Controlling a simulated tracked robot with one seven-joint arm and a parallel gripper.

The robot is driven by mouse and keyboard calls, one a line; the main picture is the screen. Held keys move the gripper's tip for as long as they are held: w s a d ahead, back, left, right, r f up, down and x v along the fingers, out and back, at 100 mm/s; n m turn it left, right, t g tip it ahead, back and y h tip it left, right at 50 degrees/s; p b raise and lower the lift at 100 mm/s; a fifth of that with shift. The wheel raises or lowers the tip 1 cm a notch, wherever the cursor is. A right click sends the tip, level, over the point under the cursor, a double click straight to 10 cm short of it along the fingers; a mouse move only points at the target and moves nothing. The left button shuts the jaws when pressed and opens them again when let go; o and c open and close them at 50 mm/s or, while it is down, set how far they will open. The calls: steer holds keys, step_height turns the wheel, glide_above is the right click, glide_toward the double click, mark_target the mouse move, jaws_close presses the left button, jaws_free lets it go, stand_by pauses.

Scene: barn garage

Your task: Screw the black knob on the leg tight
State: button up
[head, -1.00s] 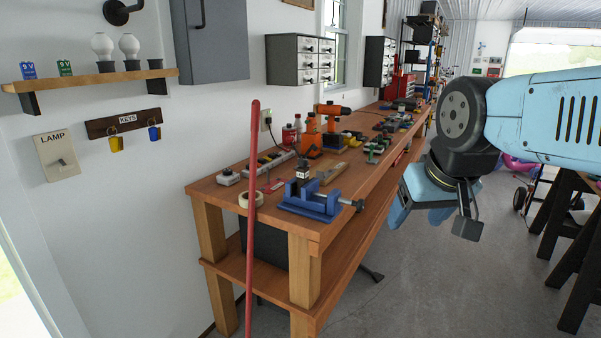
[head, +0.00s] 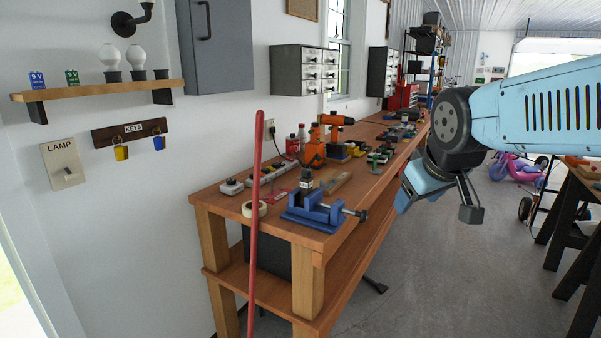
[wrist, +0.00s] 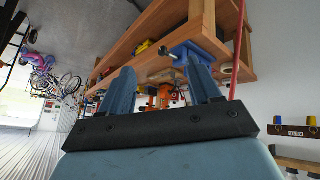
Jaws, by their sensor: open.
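I cannot make out a black knob on a leg in any view. The workbench (head: 308,286) has wooden legs, and no knob shows on them. A dark, foot-like piece (head: 374,285) lies low on the floor beside the bench; what it belongs to is hidden. My gripper (head: 412,188) hangs in the air to the right of the bench in the head view. In the wrist view my gripper (wrist: 160,84) has its two blue fingers spread apart with nothing between them, and the bench lies beyond.
A red pole (head: 254,220) stands upright at the bench's near end. A blue vise (head: 318,212), a tape roll (head: 254,209) and an orange drill (head: 314,150) are on the benchtop. Dark trestle legs (head: 572,235) stand at right. The grey floor (head: 440,270) between is clear.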

steer(key=w+d+r+n+t+y, duration=0.15)
steer(key=w+n+t, duration=0.25)
steer(key=w+n, duration=0.8)
steer(key=w+d+r+n+t+y, duration=0.1)
steer(key=w+d+r+n+t, duration=0.15)
steer(key=w+n, duration=0.95)
steer(key=n+g+y, duration=0.4)
steer(key=n+y, duration=0.9)
steer(key=n, duration=0.6)
glide_toward(302, 171)
steer(key=d, duration=0.2)
steer(key=w+d, duration=0.1)
steer(key=shift+d, duration=0.4)
steer(key=shift+s+a+f+n+y, duration=0.2)
steer(key=shift+s+f+n+y, duration=0.1)
steer(key=shift+f+n, duration=0.4)
steer(key=shift+a+r+g, duration=0.15)
steer(key=shift+g, duration=0.2)
steer(key=x, duration=1.3)
steer(key=shift+w+a+r, duration=0.1)
steer(key=shift+w+a, duration=0.1)
steer(key=shift+c, duration=0.2)
steer(key=c, duration=1)
